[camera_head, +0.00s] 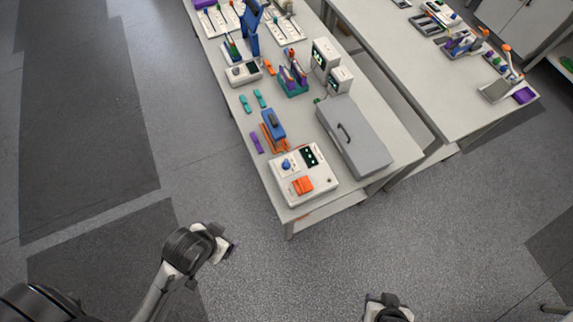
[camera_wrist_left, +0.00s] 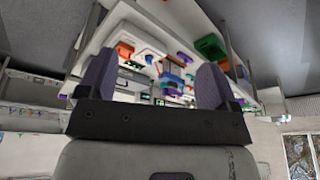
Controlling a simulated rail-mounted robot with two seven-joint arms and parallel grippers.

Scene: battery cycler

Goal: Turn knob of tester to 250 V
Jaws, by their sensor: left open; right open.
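The tester (camera_head: 318,186) is a white box at the near end of the long table. Its blue knob (camera_head: 286,165) is on the left of the top face, beside a dark display with green digits (camera_head: 309,155); an orange part (camera_head: 302,185) sits in front. The knob's scale is too small to read. My left gripper (camera_head: 231,246) is in the air off the table's near left corner, apart from the tester. In the left wrist view its fingers (camera_wrist_left: 155,80) are spread with nothing held. My right gripper (camera_head: 388,303) is at the bottom edge, partly cut off, open and far from the tester.
A grey case (camera_head: 355,135) with a black handle lies right of the tester. A blue and orange device (camera_head: 273,125) and a purple piece (camera_head: 257,143) lie behind it. A second table (camera_head: 440,100) stands right. The floor in front is clear.

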